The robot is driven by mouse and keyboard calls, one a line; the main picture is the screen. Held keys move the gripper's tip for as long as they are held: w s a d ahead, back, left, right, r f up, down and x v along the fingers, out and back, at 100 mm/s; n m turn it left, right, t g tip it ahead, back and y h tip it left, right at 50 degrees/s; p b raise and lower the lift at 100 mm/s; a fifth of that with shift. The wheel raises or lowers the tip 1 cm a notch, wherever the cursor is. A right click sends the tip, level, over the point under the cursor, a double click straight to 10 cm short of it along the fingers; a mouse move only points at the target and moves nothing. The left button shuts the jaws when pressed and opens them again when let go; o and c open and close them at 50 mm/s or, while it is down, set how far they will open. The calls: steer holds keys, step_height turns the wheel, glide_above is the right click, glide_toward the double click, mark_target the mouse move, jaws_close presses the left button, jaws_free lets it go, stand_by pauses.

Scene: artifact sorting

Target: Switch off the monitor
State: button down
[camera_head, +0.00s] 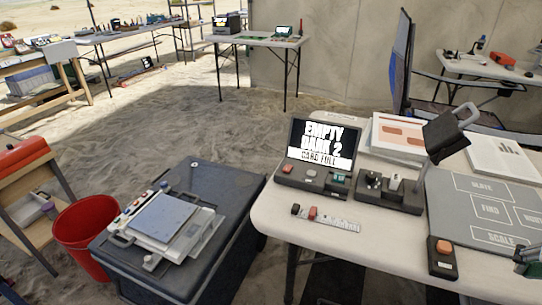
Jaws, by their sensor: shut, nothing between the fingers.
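A small dark monitor (321,145) stands on the white table at right of centre. Its screen is lit and reads "EMPTY BANK 2 CARD FULL". A dark console (313,181) at its foot carries a red button (287,168), a grey one (311,170) and a green one (337,178). A larger screen (402,62) stands behind to the right, seen nearly edge-on, with a blue face. My gripper is not recognisable in this view. A dark and green item (527,262) is cut off at the right edge, and I cannot tell what it is.
Beside the console is a dark unit with small levers (389,190). In front lie a metal strip with buttons (325,218) and an orange-button box (442,258). A grey labelled board (490,235) fills the right. A black case (108,256) and red bucket (86,235) stand left.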

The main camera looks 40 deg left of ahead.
steer(key=w+a+r+n+g+p, duration=0.1)
steer(key=w+a+r+p, duration=0.25)
steer(key=a, duration=0.45)
steer(key=w+a+r+g+p, duration=0.25)
steer(key=w+a, duration=0.25)
steer(key=a, duration=0.4)
steer(key=w+a+r+n+g+p, duration=0.1)
steer(key=w+a+r+p, duration=0.25)
steer(key=a, duration=0.45)
steer(key=n+g+h+p, duration=0.1)
steer(key=g+h+p, duration=0.15)
steer(key=p, duration=0.45)
glide_above(285, 170)
steer(key=w, duration=0.2)
step_height(285, 170, down, 5)
steer(key=shift+w+a+r+y, duration=0.2)
steer(key=shift+a+y, duration=0.2)
steer(key=shift+y, duration=0.05)
steer(key=f, duration=0.4)
steer(key=s+f+b, duration=0.1)
steer(key=f, duration=0.4)
steer(key=s+f, duration=0.1)
steer(key=f, duration=0.3)
steer(key=shift+d+f+b, duration=0.3)
steer(key=shift+d+f, duration=0.05)
steer(key=shift+f, duration=0.05)
